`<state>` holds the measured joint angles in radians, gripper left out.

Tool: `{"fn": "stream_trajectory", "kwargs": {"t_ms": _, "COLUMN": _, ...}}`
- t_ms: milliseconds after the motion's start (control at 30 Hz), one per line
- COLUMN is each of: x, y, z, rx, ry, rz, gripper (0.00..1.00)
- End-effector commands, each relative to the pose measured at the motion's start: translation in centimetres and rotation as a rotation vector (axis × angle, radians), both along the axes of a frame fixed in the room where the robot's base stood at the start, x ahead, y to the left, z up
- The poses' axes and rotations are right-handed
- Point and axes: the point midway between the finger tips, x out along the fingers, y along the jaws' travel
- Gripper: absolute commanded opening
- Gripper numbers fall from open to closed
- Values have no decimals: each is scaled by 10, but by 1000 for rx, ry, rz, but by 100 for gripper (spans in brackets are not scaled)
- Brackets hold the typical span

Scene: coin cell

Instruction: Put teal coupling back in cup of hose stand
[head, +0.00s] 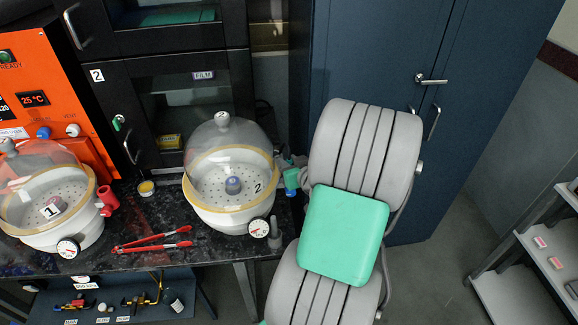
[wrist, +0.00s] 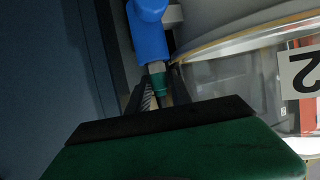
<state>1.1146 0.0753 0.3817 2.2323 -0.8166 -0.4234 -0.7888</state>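The teal coupling (wrist: 158,84) shows in the wrist view, small and upright, just below a pale fitting and a blue part (wrist: 150,35). In the head view a blue-and-teal piece (head: 291,180) is at the right side of chamber 2. My gripper (wrist: 158,100) reaches toward the coupling in the wrist view. A dark ridged finger is close on the coupling's left; the other finger is not clear, and contact is not clear. My arm hides much of the gripper in the head view. A small grey upright piece (head: 276,232), possibly the hose stand, is at the bench's right end; its cup is not clear.
Domed chamber 2 (head: 228,185) stands close beside the coupling. Domed chamber 1 (head: 50,205) is at left, with a red fitting (head: 106,201). Red tongs (head: 152,243) lie on the dark bench. A blue cabinet (head: 385,60) stands behind my arm.

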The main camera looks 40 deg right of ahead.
Motion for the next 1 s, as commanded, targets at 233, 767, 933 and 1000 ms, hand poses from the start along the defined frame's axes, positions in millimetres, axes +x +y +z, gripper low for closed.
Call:
{"fn": "stream_trajectory", "kwargs": {"t_ms": 233, "x": -1, "y": 0, "z": 0, "rx": 0, "ry": 0, "rz": -1, "gripper": 15}}
{"fn": "stream_trajectory", "kwargs": {"t_ms": 767, "x": -1, "y": 0, "z": 0, "rx": 0, "ry": 0, "rz": -1, "gripper": 0}}
{"fn": "stream_trajectory", "kwargs": {"t_ms": 933, "x": -1, "y": 0, "z": 1, "rx": 0, "ry": 0, "rz": -1, "gripper": 0}}
{"fn": "stream_trajectory", "kwargs": {"t_ms": 1000, "x": -1, "y": 0, "z": 3, "rx": -1, "ry": -1, "rz": -1, "gripper": 0}}
